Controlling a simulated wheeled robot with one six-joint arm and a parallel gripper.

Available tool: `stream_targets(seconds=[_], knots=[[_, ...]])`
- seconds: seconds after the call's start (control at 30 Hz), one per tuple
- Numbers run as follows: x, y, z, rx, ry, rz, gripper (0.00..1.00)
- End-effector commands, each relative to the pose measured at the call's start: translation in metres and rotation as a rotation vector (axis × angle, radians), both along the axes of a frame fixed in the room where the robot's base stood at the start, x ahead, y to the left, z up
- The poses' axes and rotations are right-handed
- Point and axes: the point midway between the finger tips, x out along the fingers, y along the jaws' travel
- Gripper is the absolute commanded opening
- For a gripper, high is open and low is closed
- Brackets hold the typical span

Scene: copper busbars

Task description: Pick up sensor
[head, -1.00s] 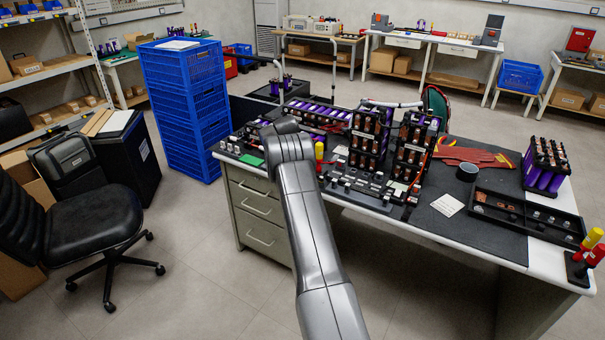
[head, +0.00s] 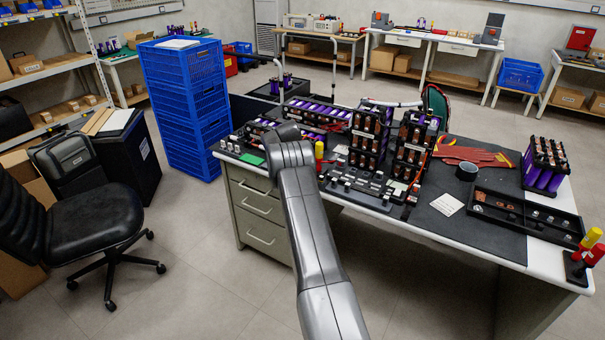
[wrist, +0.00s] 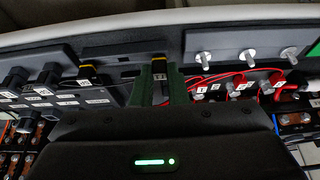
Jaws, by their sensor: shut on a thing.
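My gripper (wrist: 160,83) shows in the wrist view with two dark green fingers shut on a small black sensor (wrist: 158,66) with a yellow band. The sensor sits between the fingertips, at the edge of a dark rack strip (wrist: 125,50); I cannot tell whether it is clear of the strip. In the head view my arm hides the gripper and the held sensor, over the front left part of the workbench.
Silver posts (wrist: 247,58) and red leads (wrist: 240,84) lie just right of the gripper. In the head view, battery modules (head: 367,140) stand on the bench, with red gloves (head: 475,153) and a black parts tray (head: 525,215) to the right. Blue crates (head: 185,105) stand left.

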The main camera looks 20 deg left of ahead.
Motion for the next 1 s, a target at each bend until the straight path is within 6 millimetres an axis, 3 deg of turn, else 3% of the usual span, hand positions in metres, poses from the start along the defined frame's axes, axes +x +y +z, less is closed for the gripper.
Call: stream_targets(seconds=[0.23,0.63,1.0], knots=[[0.001,0.001,0.014,0.002,-0.004,0.000,0.00],[0.001,0.001,0.088,0.001,-0.003,0.000,0.00],[0.000,0.000,0.100,0.000,0.000,0.000,0.00]])
